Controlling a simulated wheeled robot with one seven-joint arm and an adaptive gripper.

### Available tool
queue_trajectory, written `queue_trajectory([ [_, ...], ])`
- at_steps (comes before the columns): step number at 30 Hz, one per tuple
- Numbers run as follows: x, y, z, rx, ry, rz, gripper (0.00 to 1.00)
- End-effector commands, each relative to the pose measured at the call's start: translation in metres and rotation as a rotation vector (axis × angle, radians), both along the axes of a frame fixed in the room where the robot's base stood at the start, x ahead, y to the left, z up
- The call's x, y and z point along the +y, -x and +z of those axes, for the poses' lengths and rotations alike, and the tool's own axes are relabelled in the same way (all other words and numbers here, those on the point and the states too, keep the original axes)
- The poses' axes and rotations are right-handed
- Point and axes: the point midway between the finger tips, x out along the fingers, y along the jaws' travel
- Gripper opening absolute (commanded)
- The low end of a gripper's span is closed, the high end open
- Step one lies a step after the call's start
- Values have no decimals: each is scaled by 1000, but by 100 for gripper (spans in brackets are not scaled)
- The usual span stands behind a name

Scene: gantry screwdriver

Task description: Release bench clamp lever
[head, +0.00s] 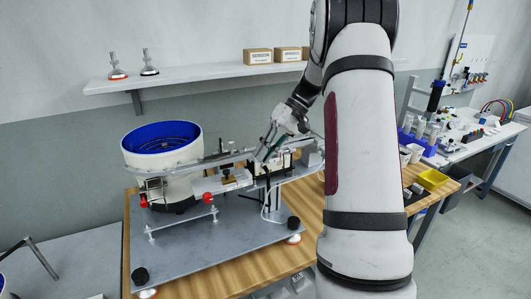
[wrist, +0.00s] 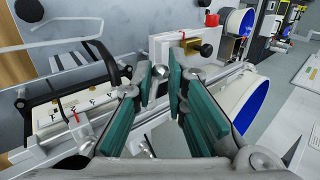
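My gripper (head: 268,152) is over the feeder rig on the wooden bench, at the rail right of the bowl. In the wrist view its two teal fingers (wrist: 160,76) stand apart. The lever's base is partly hidden by the fingers. In the head view my arm and gripper hide the lever.
The white feeder bowl with blue inside (head: 163,140) stands left on a grey plate (head: 215,245). A black arched handle (wrist: 70,62) is left of the fingers in the wrist view. A brass block with a black knob (wrist: 188,45) is beyond them. A shelf (head: 190,80) hangs behind.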

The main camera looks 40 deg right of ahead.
Motion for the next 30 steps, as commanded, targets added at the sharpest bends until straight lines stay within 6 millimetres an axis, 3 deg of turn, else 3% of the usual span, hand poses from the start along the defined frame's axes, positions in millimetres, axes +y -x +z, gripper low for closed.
queue_trajectory([
  [14, -5, 1, 6, 0, 1, -1, 22],
  [30, -63, 18, 81, 1, 1, -2, 22],
])
